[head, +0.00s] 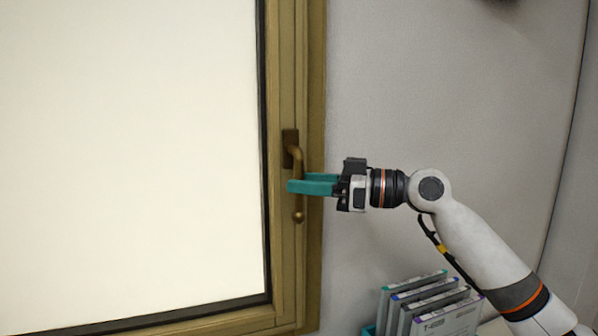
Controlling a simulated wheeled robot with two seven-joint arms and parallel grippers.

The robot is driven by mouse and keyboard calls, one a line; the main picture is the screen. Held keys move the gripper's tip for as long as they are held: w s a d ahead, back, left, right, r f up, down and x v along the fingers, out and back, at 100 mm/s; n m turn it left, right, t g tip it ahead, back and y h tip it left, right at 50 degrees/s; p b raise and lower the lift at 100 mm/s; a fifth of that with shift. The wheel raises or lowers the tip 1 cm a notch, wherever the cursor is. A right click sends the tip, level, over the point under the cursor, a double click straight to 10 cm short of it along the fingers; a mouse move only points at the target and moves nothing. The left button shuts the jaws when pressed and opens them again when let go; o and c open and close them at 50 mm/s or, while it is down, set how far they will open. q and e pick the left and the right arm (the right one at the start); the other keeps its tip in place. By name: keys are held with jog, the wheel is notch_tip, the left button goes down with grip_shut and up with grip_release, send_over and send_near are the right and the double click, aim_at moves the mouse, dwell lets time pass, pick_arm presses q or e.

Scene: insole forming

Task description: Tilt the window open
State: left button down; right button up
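The window (130,150) fills the left of the head view, a bright pane in a brown-gold frame. Its handle (299,165) is on the right side of the frame and hangs down from a dark mounting plate (290,140). My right gripper (305,184) reaches in from the right with teal fingers at the handle's middle. Whether the fingers press on the handle cannot be told. The sash looks flush with the frame. My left gripper is out of view.
Several upright folders or thin boxes (425,298) with coloured edges stand at the bottom right, below my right arm. A plain grey wall (450,80) is right of the window. The space in front of the pane is clear.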

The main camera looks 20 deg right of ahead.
jog(key=shift+x, duration=0.8)
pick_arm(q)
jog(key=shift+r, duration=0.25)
pick_arm(e)
jog(key=shift+d, duration=0.1)
grip_shut()
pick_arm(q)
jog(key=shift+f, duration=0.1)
